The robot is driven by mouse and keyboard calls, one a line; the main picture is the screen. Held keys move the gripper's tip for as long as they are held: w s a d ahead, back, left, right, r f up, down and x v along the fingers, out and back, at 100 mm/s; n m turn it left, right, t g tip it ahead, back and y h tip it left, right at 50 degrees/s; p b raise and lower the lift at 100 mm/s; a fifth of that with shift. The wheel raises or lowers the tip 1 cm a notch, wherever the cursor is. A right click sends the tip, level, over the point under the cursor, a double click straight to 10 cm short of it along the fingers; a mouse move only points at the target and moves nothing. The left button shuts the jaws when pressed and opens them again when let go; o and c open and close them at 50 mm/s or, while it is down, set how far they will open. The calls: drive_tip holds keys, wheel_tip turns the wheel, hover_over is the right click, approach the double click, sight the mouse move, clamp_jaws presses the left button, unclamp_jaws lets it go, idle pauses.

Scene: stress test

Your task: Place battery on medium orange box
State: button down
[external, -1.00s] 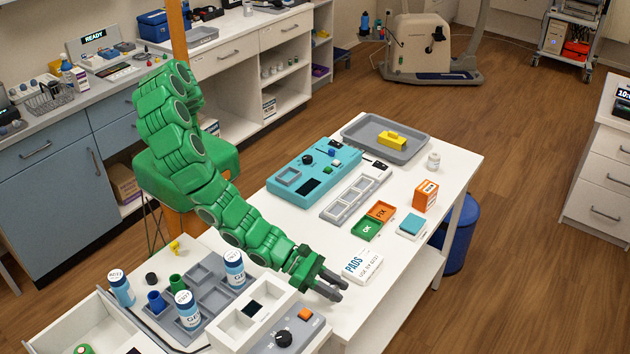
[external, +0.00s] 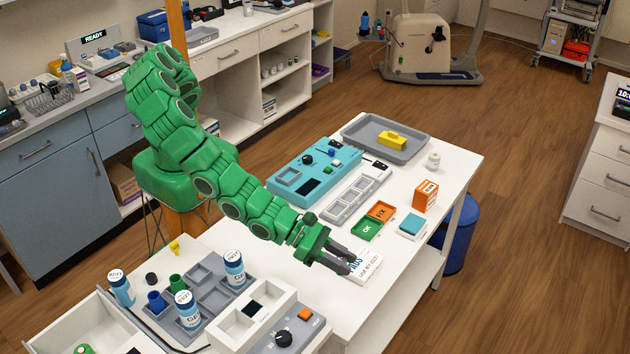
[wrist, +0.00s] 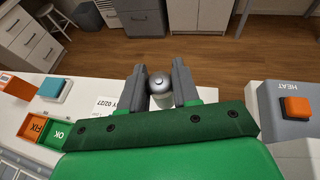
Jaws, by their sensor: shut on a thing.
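My gripper (external: 350,264) is over the white table, above the PADS pack (external: 370,266), which it partly covers. In the wrist view my gripper (wrist: 160,74) is shut on a small silver-grey cylinder with a rounded top, the battery (wrist: 161,90). The battery cannot be made out in the external view. An upright orange box (external: 426,195) with a white label stands near the table's right edge, beyond and right of my gripper. It shows partly at the left edge of the wrist view (wrist: 14,86).
The orange FIX tray (external: 381,212) and green OK tray (external: 367,229) lie between my gripper and the blue device (external: 315,166). A teal-topped block (external: 412,225) and a white bottle (external: 433,160) stand near the orange box. A grey tray (external: 358,130) holds a yellow block.

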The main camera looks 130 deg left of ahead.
drive_tip(key=a+r+n+g+y, duration=0.25)
drive_tip(key=a+r, duration=0.25)
drive_tip(key=a, duration=0.6)
drive_tip(key=a+r+n+g+y, duration=0.1)
drive_tip(key=a+r+n+y, duration=0.25)
drive_tip(key=a, duration=0.65)
drive_tip(key=s+a+n+g+y, duration=0.1)
drive_tip(key=s+a+n+g, duration=0.1)
drive_tip(key=s+a, duration=0.35)
drive_tip(key=s+a+r+n+g+y, duration=0.1)
drive_tip(key=s+a+n+g+y, duration=0.15)
drive_tip(key=a, duration=0.55)
drive_tip(key=s+a+n+g, duration=0.2)
drive_tip(key=s+a+g, duration=0.1)
drive_tip(key=a, duration=0.3)
hover_over(427, 187)
drive_tip(key=shift+s+d+f, duration=0.1)
drive_tip(key=shift+s+f, duration=0.05)
drive_tip(key=shift+f, duration=4.55)
drive_tip(key=shift+w+f, duration=0.2)
drive_tip(key=shift+f, duration=1.6)
drive_tip(key=shift+f, duration=0.1)
